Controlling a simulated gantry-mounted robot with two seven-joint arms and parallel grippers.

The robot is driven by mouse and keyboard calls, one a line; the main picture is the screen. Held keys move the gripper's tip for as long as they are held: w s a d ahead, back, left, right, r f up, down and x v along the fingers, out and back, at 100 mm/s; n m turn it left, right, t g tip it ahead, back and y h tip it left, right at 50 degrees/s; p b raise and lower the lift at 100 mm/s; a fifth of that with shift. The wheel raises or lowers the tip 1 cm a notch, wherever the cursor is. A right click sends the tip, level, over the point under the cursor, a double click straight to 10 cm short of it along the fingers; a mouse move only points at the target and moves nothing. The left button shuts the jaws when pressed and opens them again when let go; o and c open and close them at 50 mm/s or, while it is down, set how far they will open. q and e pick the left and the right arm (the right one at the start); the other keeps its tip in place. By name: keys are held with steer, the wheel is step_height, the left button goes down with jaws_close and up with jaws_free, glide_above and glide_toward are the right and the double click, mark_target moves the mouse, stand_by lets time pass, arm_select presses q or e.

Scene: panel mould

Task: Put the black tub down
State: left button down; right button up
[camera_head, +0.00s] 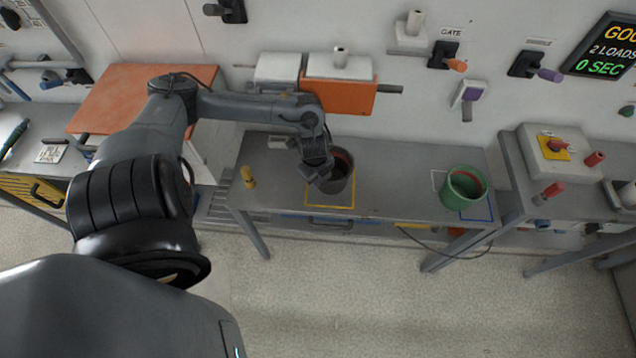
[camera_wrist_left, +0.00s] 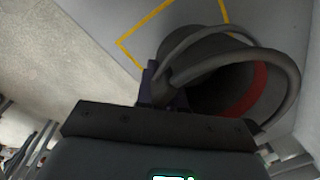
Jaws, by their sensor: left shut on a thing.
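The black tub (camera_head: 343,176) is at the middle of the grey table (camera_head: 400,195), over the yellow outlined square (camera_head: 330,207). It is dark with a reddish band inside its rim. My left gripper (camera_head: 318,172) is at its left side. In the left wrist view the gripper (camera_wrist_left: 163,88) is shut on the tub's curved dark handle (camera_wrist_left: 285,62), with the tub (camera_wrist_left: 195,52) beyond it and the yellow outline (camera_wrist_left: 150,22) beside it. I cannot tell whether the tub's base touches the table. My right gripper is not in view.
A green tub (camera_head: 463,188) stands at the table's right, by a blue outline (camera_head: 478,214). An orange-fronted unit (camera_head: 338,95) is on the wall behind. The tabletop between the tubs is clear.

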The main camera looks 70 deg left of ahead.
arm_select(q)
steer(key=shift+f, duration=1.4)
steer(key=shift+f+b, duration=0.1)
steer(key=shift+b, duration=0.2)
steer(key=c, duration=1.3)
jaws_free()
steer(key=shift+o, duration=0.2)
